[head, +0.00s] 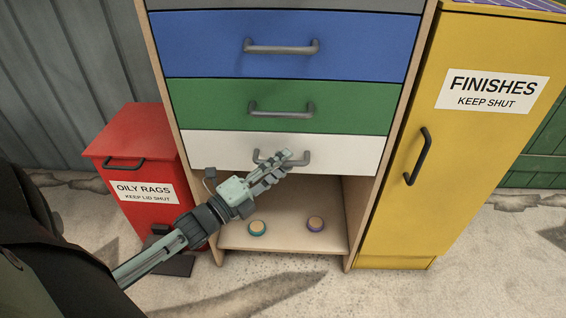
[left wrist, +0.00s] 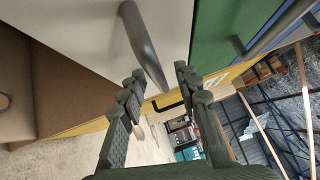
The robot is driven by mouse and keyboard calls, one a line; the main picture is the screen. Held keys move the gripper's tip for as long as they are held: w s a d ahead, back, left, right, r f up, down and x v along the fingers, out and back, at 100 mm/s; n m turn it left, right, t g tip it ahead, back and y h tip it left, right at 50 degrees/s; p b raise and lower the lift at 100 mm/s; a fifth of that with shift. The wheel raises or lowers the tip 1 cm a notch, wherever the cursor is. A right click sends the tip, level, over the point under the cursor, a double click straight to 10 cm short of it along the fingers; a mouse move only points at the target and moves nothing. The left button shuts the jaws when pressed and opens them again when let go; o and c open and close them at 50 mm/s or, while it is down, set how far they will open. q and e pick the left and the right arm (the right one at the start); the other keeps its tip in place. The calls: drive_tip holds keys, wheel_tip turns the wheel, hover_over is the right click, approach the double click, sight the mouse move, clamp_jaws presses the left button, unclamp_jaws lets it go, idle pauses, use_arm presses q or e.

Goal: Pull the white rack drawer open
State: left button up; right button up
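The white rack drawer (head: 345,150) is the lowest drawer of the rack and looks shut, flush with the drawers above. Its grey bar handle (head: 305,159) is partly hidden by my left gripper (head: 281,163) in the head view. In the left wrist view, the white drawer front (left wrist: 85,25) is at the upper left, and its handle (left wrist: 140,45) reaches down towards the gap between the fingertips. My left gripper (left wrist: 160,76) is open, with its fingers apart around the line of the handle. I cannot tell whether they touch it. My right gripper is not in view.
Green (head: 350,108) and blue (head: 365,45) drawers with handles sit above. An open shelf (head: 285,236) below holds two small round items. A red oily-rags bin (head: 135,160) stands left, a yellow finishes cabinet (head: 460,150) right. The floor in front (head: 300,285) is clear.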

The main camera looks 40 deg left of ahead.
use_arm(q)
drive_tip(key=shift+w+d, duration=0.1)
drive_tip(key=shift+w, duration=0.3)
clamp_jaws()
